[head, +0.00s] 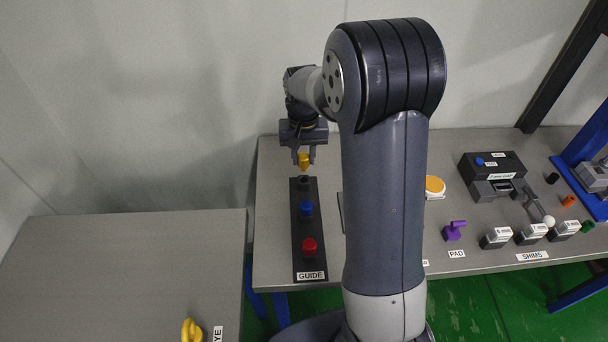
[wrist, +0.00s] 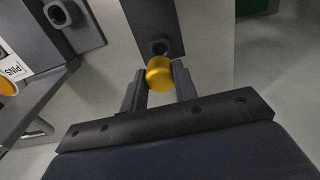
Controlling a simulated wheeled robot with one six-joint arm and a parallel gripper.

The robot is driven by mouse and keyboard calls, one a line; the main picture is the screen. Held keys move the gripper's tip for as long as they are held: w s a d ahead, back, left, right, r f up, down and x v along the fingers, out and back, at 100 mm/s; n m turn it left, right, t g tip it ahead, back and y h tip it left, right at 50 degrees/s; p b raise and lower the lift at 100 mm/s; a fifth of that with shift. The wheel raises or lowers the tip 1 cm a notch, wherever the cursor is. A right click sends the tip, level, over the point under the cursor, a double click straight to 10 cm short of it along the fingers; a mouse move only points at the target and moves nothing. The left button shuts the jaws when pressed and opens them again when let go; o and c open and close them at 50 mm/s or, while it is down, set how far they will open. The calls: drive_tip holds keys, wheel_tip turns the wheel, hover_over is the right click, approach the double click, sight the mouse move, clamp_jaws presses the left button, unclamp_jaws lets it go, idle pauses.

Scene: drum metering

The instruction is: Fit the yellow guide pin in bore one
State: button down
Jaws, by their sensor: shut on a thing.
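My gripper (head: 304,157) is shut on the yellow guide pin (head: 304,160) in the head view, above the far end of the guide block (head: 296,230). The pin is upright and apart from the block. In the wrist view the yellow pin (wrist: 159,73) sits between the fingertips of my gripper (wrist: 160,82). An empty dark bore (wrist: 160,47) shows just beyond the pin. In the head view this open bore (head: 303,183) is at the block's far end. A blue pin (head: 306,208) and a red pin (head: 309,246) stand in the block nearer the front.
A black gauge block (head: 492,166), a purple pad piece (head: 454,231) and several labelled shims (head: 531,234) stand on the right of the bench. A yellow handle-like thing (head: 191,330) lies on the left table. My arm hides the bench middle.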

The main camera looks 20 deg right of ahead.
sight(303, 156)
drive_tip(key=shift+r, duration=0.1)
drive_tip(key=shift+r+p, duration=1.6)
drive_tip(key=shift+r, duration=0.35)
